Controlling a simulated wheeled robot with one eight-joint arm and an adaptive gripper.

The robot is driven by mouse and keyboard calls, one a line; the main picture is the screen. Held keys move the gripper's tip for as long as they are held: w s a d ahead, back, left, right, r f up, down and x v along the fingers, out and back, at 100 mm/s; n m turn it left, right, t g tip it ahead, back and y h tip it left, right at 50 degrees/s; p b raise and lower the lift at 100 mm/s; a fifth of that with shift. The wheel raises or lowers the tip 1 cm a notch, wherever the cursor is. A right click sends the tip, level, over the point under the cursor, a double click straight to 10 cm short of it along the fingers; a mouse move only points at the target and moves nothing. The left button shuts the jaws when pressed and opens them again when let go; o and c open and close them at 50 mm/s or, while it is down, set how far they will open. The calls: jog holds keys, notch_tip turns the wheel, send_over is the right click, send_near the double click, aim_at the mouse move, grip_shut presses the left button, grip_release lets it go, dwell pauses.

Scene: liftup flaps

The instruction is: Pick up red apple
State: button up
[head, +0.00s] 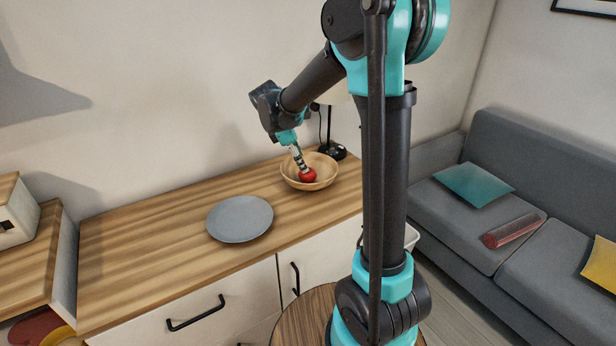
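A red apple (308,175) lies in a wooden bowl (328,183) on the wooden counter, toward its back right. My gripper (304,167) reaches down into the bowl with its tip at the top of the apple. The fingers look small and partly overlap the apple, so I cannot tell whether they are open or shut, or whether they grip it. The apple is low inside the bowl.
A grey plate (240,218) lies on the counter (150,250) left of the bowl. A lamp with a dark base (333,151) stands behind the bowl. The counter's left part is clear. A grey sofa with cushions is at the right.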

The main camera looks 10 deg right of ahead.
aim_at(308, 176)
jog(key=shift+x, duration=3.5)
jog(key=shift+a, duration=0.15)
jog(key=shift+w, duration=0.1)
jog(key=c, duration=1)
